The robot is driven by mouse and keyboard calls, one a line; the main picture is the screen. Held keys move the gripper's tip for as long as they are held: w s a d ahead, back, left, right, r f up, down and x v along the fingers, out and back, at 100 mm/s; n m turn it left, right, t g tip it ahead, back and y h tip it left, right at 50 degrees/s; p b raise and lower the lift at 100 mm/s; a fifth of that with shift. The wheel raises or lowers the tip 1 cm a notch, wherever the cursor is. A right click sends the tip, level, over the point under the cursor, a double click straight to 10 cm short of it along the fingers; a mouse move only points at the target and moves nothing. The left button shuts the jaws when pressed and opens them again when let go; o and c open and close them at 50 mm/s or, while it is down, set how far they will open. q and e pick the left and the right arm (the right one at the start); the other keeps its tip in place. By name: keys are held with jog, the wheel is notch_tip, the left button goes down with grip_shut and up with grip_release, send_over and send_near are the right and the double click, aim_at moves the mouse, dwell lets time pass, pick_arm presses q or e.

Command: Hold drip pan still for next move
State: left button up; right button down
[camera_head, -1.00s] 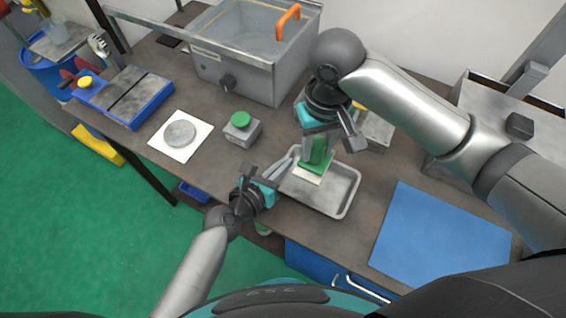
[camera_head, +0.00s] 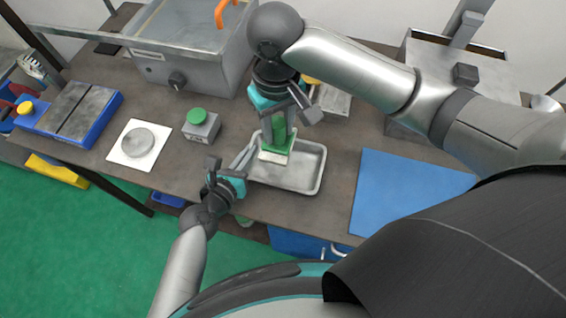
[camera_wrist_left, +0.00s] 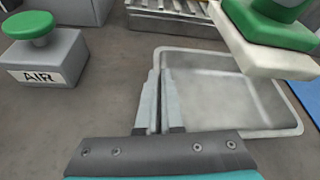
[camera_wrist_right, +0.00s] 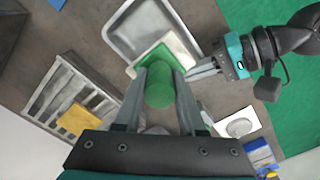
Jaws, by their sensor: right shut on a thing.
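The drip pan (camera_head: 306,172) is a shallow grey metal tray lying flat on the bench. My left gripper (camera_head: 243,160) is at its left side; in the left wrist view the narrow fingers (camera_wrist_left: 160,98) are close together, with the pan's side rim (camera_wrist_left: 180,105) apparently between them. My right gripper (camera_head: 277,115) is shut on the green handle (camera_wrist_right: 160,88) of a block with a green top and a pale pad (camera_head: 274,157). It holds this block over the left part of the pan. Whether the pad touches the pan floor cannot be told.
A grey AIR box with a green button (camera_head: 201,124) stands left of the pan. Further left are a disc on a white sheet (camera_head: 137,144) and a blue-framed block (camera_head: 75,110). A slotted metal box (camera_wrist_right: 65,100) stands behind the pan. A blue mat (camera_head: 405,190) lies right.

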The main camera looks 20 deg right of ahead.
pick_arm(q)
jog(key=o, duration=0.5)
jog(key=v, duration=1.2)
